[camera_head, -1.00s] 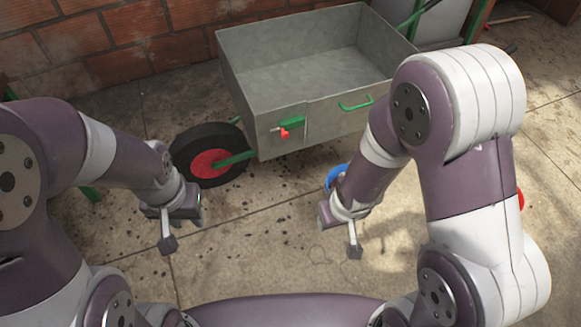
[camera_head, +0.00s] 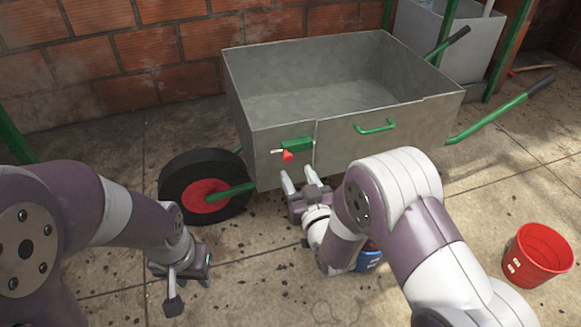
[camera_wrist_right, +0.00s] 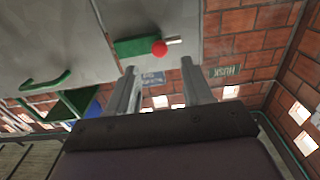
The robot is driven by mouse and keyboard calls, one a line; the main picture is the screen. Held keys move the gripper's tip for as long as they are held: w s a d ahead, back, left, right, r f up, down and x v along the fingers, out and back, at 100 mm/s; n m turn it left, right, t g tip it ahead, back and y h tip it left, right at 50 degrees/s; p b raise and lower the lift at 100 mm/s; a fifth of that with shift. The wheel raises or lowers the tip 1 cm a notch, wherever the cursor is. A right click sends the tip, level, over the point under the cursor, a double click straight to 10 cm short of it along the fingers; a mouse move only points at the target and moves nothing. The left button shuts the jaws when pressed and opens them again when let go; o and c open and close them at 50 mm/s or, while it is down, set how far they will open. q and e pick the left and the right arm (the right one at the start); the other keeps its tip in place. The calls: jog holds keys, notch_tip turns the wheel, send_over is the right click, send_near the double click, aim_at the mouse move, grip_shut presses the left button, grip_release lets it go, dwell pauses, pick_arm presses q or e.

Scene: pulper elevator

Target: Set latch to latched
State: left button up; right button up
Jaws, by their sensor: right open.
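The latch on the grey cart's front wall has a green block (camera_head: 297,145) and a red knob (camera_head: 288,156) with a short pale bar pointing left. In the right wrist view the red knob (camera_wrist_right: 159,48) and green block (camera_wrist_right: 136,46) lie just beyond my fingers. My right gripper (camera_head: 299,179) is open and empty, below the latch and apart from it; its two fingers also show in the right wrist view (camera_wrist_right: 160,82). My left gripper (camera_head: 188,290) hangs low at the left, away from the cart; its jaw state is unclear.
The grey wheelbarrow tray (camera_head: 400,115) has a green handle (camera_head: 375,126) right of the latch and a black wheel with red hub (camera_head: 205,196) at left. A red bucket (camera_head: 537,255) stands at the right. A blue bucket (camera_head: 369,262) is partly behind my right arm.

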aim_at(289, 159)
jog(key=x, duration=0.1)
jog(key=b+x, duration=0.1)
jog(key=x, duration=0.1)
jog(key=b+x, duration=0.1)
jog(key=x, duration=0.1)
jog(key=shift+f, duration=0.25)
jog(key=shift+w+a+r, duration=0.2)
jog(key=shift+w, duration=0.35)
grip_shut()
pick_arm(q)
jog(key=shift+f, duration=1.25)
pick_arm(e)
jog(key=shift+w+d, duration=0.25)
jog(key=shift+d, duration=0.5)
jog(key=shift+w+d, duration=0.25)
jog(key=shift+d, duration=0.55)
jog(key=shift+w+d, duration=0.2)
jog(key=shift+d, duration=0.55)
grip_release()
jog(key=shift+d, duration=0.15)
